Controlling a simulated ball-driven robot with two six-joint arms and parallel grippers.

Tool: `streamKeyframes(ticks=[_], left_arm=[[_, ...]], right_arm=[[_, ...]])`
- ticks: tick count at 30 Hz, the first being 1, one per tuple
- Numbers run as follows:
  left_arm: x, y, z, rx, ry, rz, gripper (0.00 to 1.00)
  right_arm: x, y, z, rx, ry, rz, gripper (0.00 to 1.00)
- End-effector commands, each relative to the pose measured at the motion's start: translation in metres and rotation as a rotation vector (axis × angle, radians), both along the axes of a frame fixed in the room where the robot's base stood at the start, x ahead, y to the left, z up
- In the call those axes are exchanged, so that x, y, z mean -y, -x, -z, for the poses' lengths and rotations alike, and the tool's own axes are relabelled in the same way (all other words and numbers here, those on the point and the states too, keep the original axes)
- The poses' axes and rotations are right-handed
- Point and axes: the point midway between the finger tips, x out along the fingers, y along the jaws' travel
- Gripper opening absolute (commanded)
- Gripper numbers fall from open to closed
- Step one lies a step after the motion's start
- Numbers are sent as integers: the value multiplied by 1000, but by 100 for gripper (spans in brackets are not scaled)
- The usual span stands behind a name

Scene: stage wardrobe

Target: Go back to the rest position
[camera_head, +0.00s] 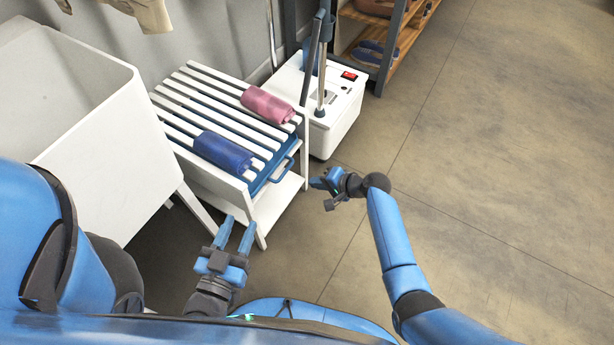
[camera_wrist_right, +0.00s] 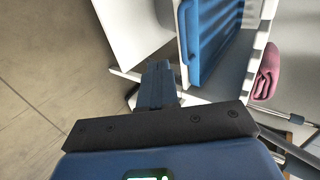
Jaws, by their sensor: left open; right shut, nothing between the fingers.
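My left gripper (camera_head: 237,232) is open and empty in the head view, low in front of the white slatted rack's near leg. My right gripper (camera_head: 318,182) is shut with nothing in it, just right of the rack's front corner; its closed fingers also show in the right wrist view (camera_wrist_right: 157,84). A rolled blue cloth (camera_head: 222,152) and a rolled pink cloth (camera_head: 268,104) lie on the slats of the white rack (camera_head: 200,97). The pink roll also shows at the right of the right wrist view (camera_wrist_right: 266,72).
A blue tray (camera_head: 262,182) with a handle sits under the slats. A large white basin (camera_head: 120,140) stands at the left. A white machine (camera_head: 340,105) with a red switch and poles stands behind the rack. A wooden shelf (camera_head: 402,40) holds shoes. The floor (camera_head: 500,170) at right is clear.

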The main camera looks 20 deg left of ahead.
Motion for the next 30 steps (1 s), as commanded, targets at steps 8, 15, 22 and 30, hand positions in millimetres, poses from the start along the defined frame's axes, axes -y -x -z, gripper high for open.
streamKeyframes(ticks=[8,15,22,30], left_arm=[[0,0,-17,0,0,0,43],[0,0,-18,0,0,0,43],[0,0,-18,0,0,0,43],[0,0,-18,0,0,0,43]], right_arm=[[26,8,-21,0,1,1,0],[30,7,-24,15,3,-2,0],[39,-34,-46,236,40,83,0],[112,-54,-99,749,211,291,0]])
